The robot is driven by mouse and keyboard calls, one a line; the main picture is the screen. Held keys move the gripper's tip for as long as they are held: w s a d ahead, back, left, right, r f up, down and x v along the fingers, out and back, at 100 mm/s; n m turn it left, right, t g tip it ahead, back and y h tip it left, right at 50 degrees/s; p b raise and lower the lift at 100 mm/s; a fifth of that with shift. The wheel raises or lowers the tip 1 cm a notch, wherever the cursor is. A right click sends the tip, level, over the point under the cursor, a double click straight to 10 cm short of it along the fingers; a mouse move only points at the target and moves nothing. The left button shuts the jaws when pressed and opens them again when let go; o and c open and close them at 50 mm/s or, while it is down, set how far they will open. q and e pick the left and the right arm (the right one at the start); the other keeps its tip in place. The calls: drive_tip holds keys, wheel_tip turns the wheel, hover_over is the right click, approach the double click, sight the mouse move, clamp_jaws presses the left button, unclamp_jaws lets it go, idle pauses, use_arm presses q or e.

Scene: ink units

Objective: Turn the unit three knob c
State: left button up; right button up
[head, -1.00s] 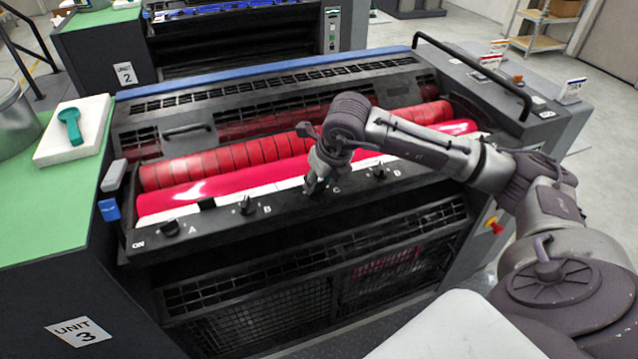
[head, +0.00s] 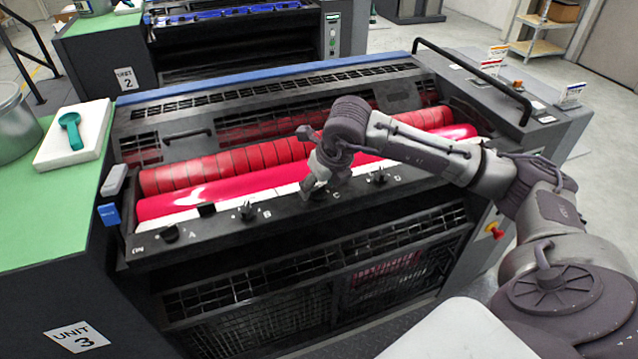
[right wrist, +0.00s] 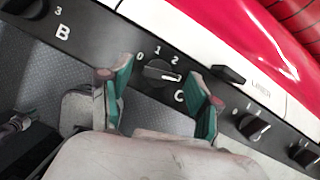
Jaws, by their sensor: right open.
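Unit three's black knob strip (head: 285,210) runs along the front of the press, with knobs lettered A to D. Knob C (right wrist: 162,73) is a round black knob with a pale pointer line, with 0, 1 and 2 printed around it. In the head view my right gripper (head: 312,190) is over knob C and partly hides it. In the right wrist view the open green-padded fingers (right wrist: 163,88) stand on either side of knob C, with gaps between pads and knob. No contact shows. My left gripper is out of view.
Knob B (head: 247,211) is to the left and knob D (head: 378,177) to the right on the strip. Red rollers (head: 225,165) lie just behind. A green-topped cabinet (head: 30,215) stands at left. A black rail (head: 480,75) is at right.

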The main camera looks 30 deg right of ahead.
drive_tip(key=v, duration=1.2)
drive_tip(key=shift+f, duration=0.1)
